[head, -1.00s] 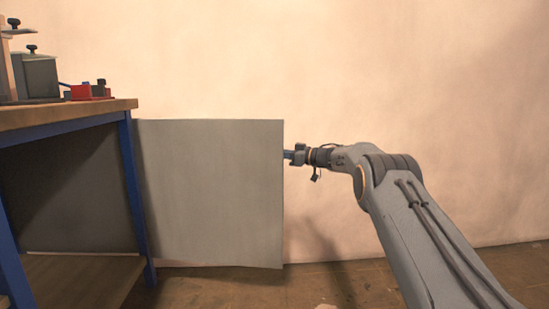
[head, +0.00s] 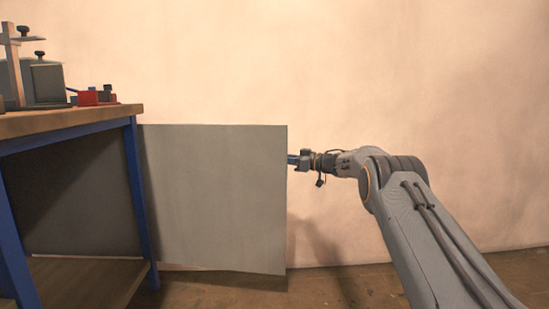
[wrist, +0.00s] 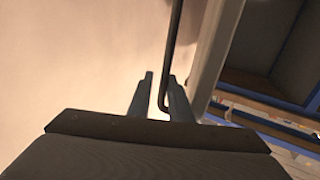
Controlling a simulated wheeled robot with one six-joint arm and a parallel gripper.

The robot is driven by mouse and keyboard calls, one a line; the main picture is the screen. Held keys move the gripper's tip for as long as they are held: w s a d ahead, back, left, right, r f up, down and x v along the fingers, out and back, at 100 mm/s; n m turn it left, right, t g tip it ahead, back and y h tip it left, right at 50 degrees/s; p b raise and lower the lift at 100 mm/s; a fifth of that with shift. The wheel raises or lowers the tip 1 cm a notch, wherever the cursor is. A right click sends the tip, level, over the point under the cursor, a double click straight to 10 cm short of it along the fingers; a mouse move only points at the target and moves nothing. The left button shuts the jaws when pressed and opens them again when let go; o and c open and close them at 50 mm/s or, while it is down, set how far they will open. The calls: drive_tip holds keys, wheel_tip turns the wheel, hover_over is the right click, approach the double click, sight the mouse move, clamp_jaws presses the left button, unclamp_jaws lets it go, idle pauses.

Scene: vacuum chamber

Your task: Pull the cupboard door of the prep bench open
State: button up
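The prep bench (head: 70,123) stands at the left, with a wooden top and blue legs. Its grey cupboard door (head: 215,200) stands swung wide open beside the front leg, and the cupboard's dark inside shows. My gripper (head: 292,160) is at the door's free edge, partly hidden behind it. In the wrist view, my gripper's fingers (wrist: 160,76) stand apart, with the thin dark bar handle (wrist: 174,40) between them. A gap shows between the left finger and the bar; the bar lies close to the right finger. The door (wrist: 212,55) is seen edge-on there.
A grey device (head: 45,82) and a red block (head: 88,98) sit on the bench top. A shelf (head: 85,280) shows low in the bench. A plain pale wall (head: 420,80) is behind; brown floor (head: 350,285) lies below the door.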

drive_tip(key=p+v, duration=0.2)
drive_tip(key=v, duration=0.5)
drive_tip(key=shift+w+d, duration=0.2)
drive_tip(key=shift+w, duration=0.05)
drive_tip(key=shift+f, duration=0.1)
